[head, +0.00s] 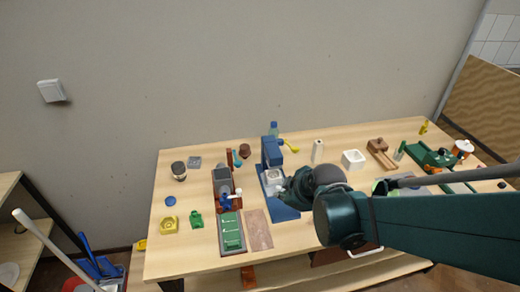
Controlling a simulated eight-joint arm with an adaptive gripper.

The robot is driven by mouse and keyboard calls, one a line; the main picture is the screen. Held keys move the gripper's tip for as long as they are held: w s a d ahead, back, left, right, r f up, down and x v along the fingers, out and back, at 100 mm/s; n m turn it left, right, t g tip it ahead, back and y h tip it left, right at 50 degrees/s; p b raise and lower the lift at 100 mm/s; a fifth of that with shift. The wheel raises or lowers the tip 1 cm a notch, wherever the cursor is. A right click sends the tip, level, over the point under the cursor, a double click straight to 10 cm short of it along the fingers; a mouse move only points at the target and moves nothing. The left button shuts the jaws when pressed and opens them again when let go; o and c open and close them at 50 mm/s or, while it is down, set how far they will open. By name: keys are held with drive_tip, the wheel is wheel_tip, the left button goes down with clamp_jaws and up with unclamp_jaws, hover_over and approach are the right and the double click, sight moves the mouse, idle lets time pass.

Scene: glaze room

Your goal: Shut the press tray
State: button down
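The blue press (271,150) stands near the middle of the table, with an upright column at the back and a pale grey part in its middle. Its low blue front part (284,212) reaches toward the table's front edge. I cannot tell how far the press tray is out. My gripper (286,190) is at the right side of the press, close to the pale part. The dark wrist and green arm come in from the right and hide part of the press's right side. The fingers are too small and dark to show whether they are open, or whether they touch the press.
Left of the press are a reddish-brown stand (237,184), a green board (232,233) and a brown slab (258,229). A blue bottle (273,129) stands behind it. A white square bowl (353,159) and a wooden block (379,149) are to the right.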

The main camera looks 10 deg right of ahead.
drive_tip(key=shift+s+d+r, duration=0.1)
drive_tip(key=shift+s+r, duration=0.25)
drive_tip(key=shift+r, duration=0.1)
idle(0.5)
drive_tip(key=s+r+m+h, duration=0.1)
drive_tip(key=s+r+m, duration=1)
drive_tip(key=r, duration=0.1)
drive_tip(key=shift+s+d+r, duration=0.3)
drive_tip(key=shift+s, duration=0.05)
drive_tip(key=shift+f, duration=0.1)
idle(0.5)
wheel_tip(320, 180, down, 16)
drive_tip(key=b, duration=1.5)
drive_tip(key=shift+r, duration=0.25)
